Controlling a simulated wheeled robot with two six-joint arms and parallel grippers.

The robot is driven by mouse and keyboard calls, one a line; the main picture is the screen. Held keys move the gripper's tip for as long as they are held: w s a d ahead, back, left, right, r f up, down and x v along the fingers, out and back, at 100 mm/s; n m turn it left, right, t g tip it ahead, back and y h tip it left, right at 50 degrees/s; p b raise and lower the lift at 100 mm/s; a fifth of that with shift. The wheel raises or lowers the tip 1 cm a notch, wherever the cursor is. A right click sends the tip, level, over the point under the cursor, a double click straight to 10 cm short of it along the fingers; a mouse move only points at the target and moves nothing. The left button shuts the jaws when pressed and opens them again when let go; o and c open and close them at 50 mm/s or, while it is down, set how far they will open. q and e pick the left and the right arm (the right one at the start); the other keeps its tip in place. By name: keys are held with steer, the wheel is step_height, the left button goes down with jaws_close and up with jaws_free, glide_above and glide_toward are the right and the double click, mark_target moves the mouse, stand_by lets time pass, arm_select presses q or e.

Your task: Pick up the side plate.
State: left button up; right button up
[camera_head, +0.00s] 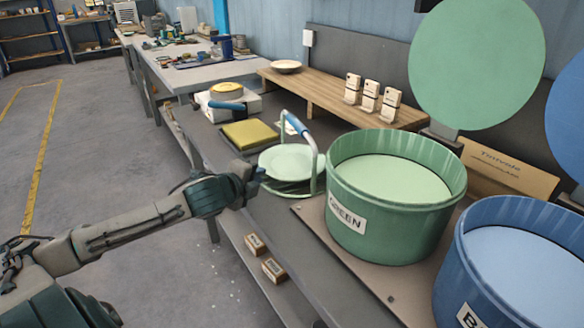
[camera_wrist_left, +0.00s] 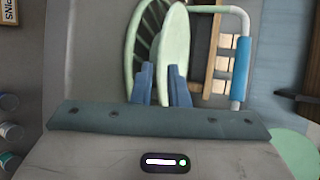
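The side plate (camera_head: 290,160) is pale green and round. In the head view it is at the dish rack (camera_head: 313,165), a round green rack with a tall handle that has a blue grip. In the left wrist view the plate (camera_wrist_left: 176,42) shows nearly edge-on above the green slats of the rack (camera_wrist_left: 140,45). My left gripper (camera_head: 257,178) is at the near left side of the rack. Its two blue fingers (camera_wrist_left: 162,85) sit close against both faces of the plate's rim and look shut on it. My right gripper is not in view.
A green tub (camera_head: 345,215) labelled GREEN stands right of the rack, with a blue tub (camera_head: 460,265) farther right. A yellow sponge-like block (camera_head: 250,134) lies behind the rack. A wooden shelf (camera_head: 325,95) carries a bowl (camera_head: 286,66) and several small blocks. The floor at left is open.

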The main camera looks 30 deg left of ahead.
mark_target(267, 175)
arm_select(q)
steer(key=shift+d+x, duration=0.2)
steer(key=shift+x, duration=0.55)
steer(key=shift+d+x, duration=0.15)
steer(key=shift+x, duration=1.75)
steer(key=shift+f, duration=0.1)
steer(key=shift+s, duration=0.1)
jaws_close()
